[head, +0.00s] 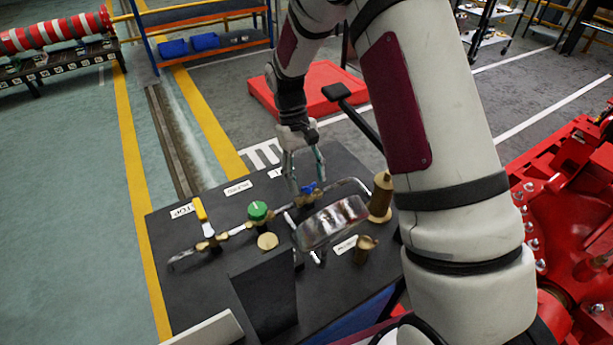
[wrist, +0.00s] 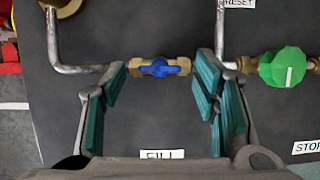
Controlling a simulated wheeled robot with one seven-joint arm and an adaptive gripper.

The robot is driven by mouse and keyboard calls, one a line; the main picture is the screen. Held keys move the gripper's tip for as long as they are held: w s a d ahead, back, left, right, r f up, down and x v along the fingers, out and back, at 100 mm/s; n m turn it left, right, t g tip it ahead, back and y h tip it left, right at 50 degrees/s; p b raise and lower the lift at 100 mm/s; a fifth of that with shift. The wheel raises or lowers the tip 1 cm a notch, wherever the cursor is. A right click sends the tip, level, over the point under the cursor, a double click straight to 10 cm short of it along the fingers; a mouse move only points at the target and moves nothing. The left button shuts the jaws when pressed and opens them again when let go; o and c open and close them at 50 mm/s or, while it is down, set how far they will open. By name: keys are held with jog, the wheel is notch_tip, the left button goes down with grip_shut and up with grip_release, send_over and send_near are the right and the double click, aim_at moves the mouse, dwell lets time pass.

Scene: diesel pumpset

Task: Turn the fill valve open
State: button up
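The fill valve is a small brass valve with a blue handle (head: 308,188), set in a pipe on the dark panel; it also shows in the wrist view (wrist: 160,68). In the wrist view the handle's wings lie along the pipe, above the label FILL (wrist: 162,154). My gripper (head: 304,172) points down over the valve. In the wrist view my gripper (wrist: 161,80) is open, with its teal-padded fingers left and right of the handle and nothing held. I cannot tell the exact height of the fingertips above the handle.
A green knob (head: 258,211) and a yellow lever (head: 200,209) sit left of the fill valve. A shiny curved metal part (head: 333,222) and a tall brass fitting (head: 381,197) stand close to it. A red machine (head: 575,210) is at right.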

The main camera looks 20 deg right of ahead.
jog(key=v, duration=1.2)
dwell(0.3)
jog(key=s+d+r+m+t+p, duration=0.15)
jog(key=s+r+t, duration=0.25)
jog(key=s+r, duration=1.05)
jog(key=s+r+t+p, duration=0.2)
jog(key=s+t, duration=0.2)
jog(key=s, duration=1.3)
jog(key=shift+s+r+t+y, duration=0.15)
jog(key=shift+s+t+y, duration=0.15)
jog(key=shift+s+y, duration=0.1)
jog(key=shift+o, duration=0.2)
jog(key=shift+d+m, duration=0.1)
jog(key=shift+m, duration=0.15)
